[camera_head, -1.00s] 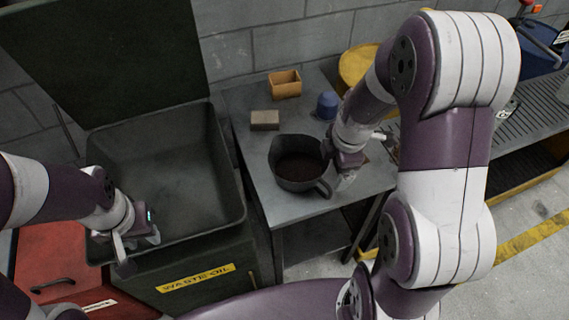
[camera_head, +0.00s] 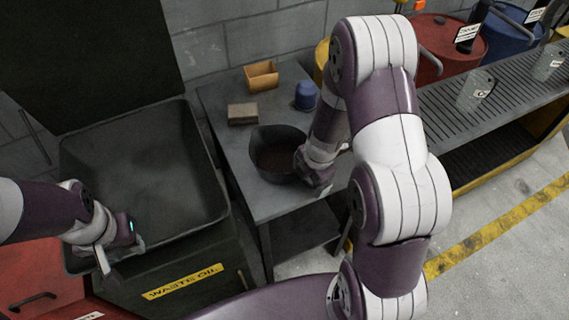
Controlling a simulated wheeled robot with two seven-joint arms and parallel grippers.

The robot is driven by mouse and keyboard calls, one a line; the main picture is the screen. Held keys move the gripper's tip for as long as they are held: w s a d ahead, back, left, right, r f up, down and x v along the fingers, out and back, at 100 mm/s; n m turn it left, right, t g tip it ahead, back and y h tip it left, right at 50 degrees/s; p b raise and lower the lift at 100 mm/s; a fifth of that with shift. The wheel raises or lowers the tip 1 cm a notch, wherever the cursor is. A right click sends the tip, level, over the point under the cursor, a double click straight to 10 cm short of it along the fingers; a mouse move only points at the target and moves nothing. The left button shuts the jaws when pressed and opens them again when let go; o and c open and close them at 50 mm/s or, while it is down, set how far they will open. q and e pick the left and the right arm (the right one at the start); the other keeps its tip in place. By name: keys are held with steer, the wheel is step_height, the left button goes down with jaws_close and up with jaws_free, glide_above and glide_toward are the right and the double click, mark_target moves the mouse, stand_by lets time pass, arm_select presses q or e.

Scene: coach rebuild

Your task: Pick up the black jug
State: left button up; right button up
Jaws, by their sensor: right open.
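The black jug (camera_head: 268,160) is a round, dark vessel with dark contents, standing upright on the grey metal table (camera_head: 222,104). My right gripper (camera_head: 318,186) is at the jug's right side, where the handle was seen earlier, and it hides the handle. It is open; I cannot tell whether its fingers surround the handle or touch it. My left gripper (camera_head: 120,250) is over the front rim of the waste oil bin (camera_head: 66,180), away from the jug. Its finger opening is not clear.
A yellow-brown open box (camera_head: 261,76), a tan block (camera_head: 242,114) and a blue cup-like object (camera_head: 305,96) stand behind the jug. A slatted bench with metal cans (camera_head: 475,92) and red (camera_head: 445,45) and blue drums are at right. The table's front left is clear.

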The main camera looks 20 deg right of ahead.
steer(key=shift+s+r, duration=0.1)
steer(key=shift+r, duration=0.05)
steer(key=shift+c, duration=0.6)
steer(key=c, duration=1.3)
steer(key=shift+r, duration=0.15)
steer(key=shift+r+p, duration=0.5)
steer(key=shift+r, duration=0.1)
step_height(320, 180, up, 3)
steer(key=shift+f+p, duration=0.1)
steer(key=shift+p, duration=0.55)
steer(key=s+d+r+b, duration=0.2)
steer(key=s+r, duration=0.4)
steer(key=s, duration=0.5)
steer(key=shift+d+r, duration=0.35)
steer(key=shift+d, duration=0.55)
